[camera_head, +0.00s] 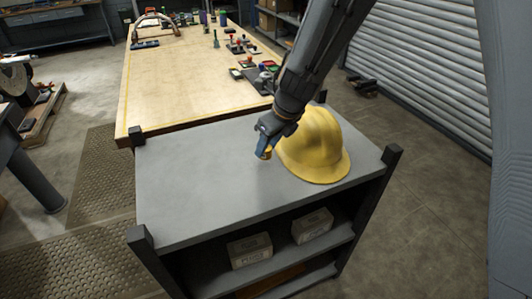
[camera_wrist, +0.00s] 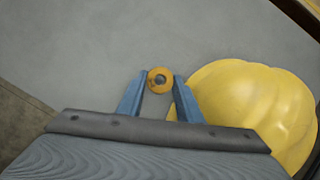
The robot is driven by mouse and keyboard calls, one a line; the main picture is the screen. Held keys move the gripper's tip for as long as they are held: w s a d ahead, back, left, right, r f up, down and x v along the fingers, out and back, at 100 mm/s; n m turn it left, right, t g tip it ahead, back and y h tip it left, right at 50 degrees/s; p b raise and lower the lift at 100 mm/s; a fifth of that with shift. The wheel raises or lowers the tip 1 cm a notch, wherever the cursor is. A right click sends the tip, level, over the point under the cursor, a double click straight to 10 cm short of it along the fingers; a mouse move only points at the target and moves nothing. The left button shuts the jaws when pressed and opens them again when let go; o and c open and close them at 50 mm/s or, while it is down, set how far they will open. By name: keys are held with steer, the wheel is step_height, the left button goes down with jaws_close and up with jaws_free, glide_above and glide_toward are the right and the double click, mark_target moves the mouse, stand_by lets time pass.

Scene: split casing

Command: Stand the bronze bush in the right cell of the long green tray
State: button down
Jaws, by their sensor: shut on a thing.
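The bronze bush (camera_wrist: 152,80) is a small orange-yellow ring with a dark hole, between the two blue fingers of my gripper (camera_wrist: 159,83) in the wrist view. My gripper is shut on it. In the head view my gripper (camera_head: 264,153) hangs over the grey cart top, left of the yellow hard hat, with the bush (camera_head: 267,154) partly hidden at its fingertips. I cannot tell the exact gap between the bush and the cart top. The long green tray cannot be made out for certain; small green and red items stand on the wooden bench beyond.
A yellow hard hat (camera_head: 315,146) sits on the grey cart (camera_head: 200,185), close to the right of my gripper. The cart has raised corner posts and boxes on its lower shelf. A wooden bench (camera_head: 185,85) stands behind, mostly clear at left, with several small items along its right side.

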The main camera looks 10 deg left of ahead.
mark_target(269, 150)
steer(key=shift+f+b, duration=0.3)
steer(key=shift+f, duration=1.15)
steer(key=shift+f, duration=0.1)
steer(key=c, duration=1.3)
jaws_free()
steer(key=shift+o, duration=0.2)
steer(key=shift+r, duration=0.2)
steer(key=v, duration=1.2)
